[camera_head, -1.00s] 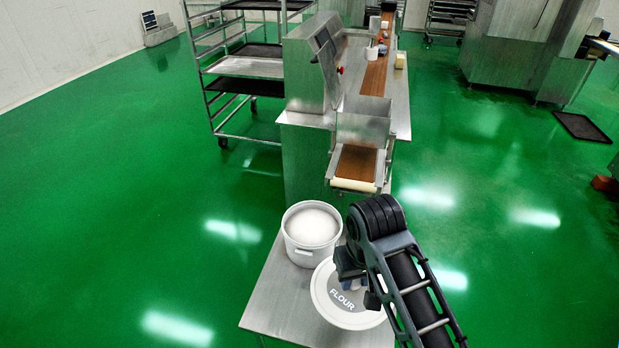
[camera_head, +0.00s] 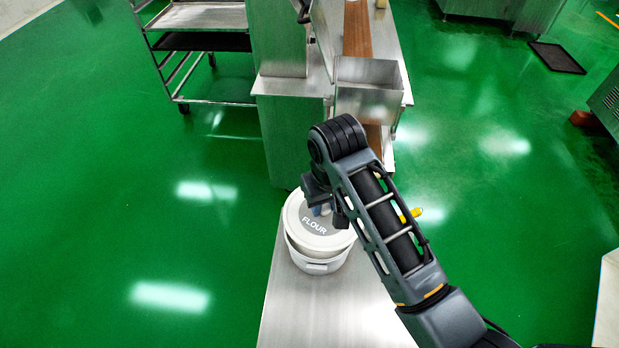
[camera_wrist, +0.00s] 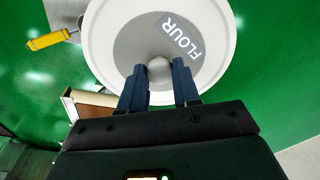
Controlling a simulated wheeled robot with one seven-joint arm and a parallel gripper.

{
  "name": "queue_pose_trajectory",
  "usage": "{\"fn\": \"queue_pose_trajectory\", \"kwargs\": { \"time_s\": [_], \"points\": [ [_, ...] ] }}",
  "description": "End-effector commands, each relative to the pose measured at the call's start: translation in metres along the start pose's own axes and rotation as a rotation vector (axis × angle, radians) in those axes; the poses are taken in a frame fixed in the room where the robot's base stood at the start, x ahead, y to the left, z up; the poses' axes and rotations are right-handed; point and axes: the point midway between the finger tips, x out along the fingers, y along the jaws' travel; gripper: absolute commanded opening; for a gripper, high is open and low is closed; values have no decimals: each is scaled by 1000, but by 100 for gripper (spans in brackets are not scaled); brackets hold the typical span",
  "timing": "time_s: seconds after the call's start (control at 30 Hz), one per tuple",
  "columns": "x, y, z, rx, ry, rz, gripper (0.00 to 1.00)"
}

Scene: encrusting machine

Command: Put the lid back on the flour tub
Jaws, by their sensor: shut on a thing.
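The round white lid (camera_head: 296,232), with a grey middle and the word FLOUR, is above the white flour tub (camera_head: 318,265) in the head view. The lid hides most of the tub's mouth and sits offset toward the back left; a gap shows at the front. I cannot tell whether lid and rim touch. My gripper (camera_head: 322,210) is shut on the lid's knob. In the wrist view the lid (camera_wrist: 208,62) fills the top middle, with the round knob (camera_wrist: 159,70) between the fingertips of my gripper (camera_wrist: 160,85). The tub is hidden there.
The tub stands on a steel table (camera_head: 325,315), bare toward the front. The encrusting machine (camera_head: 285,110) and its conveyor stand behind. A tray rack (camera_head: 200,42) is at the back left. A yellow-handled tool (camera_wrist: 50,38) shows in the wrist view.

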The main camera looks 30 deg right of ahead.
Motion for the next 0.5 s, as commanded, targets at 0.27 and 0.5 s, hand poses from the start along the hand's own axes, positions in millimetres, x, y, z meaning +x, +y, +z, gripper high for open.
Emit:
{"fn": "queue_pose_trajectory", "kwargs": {
  "time_s": [0.27, 0.5],
  "points": [
    [4, 0, 1, 0, -1, 0, 2],
    [21, 0, 3, 0, -2, 0, 2]
  ]
}}
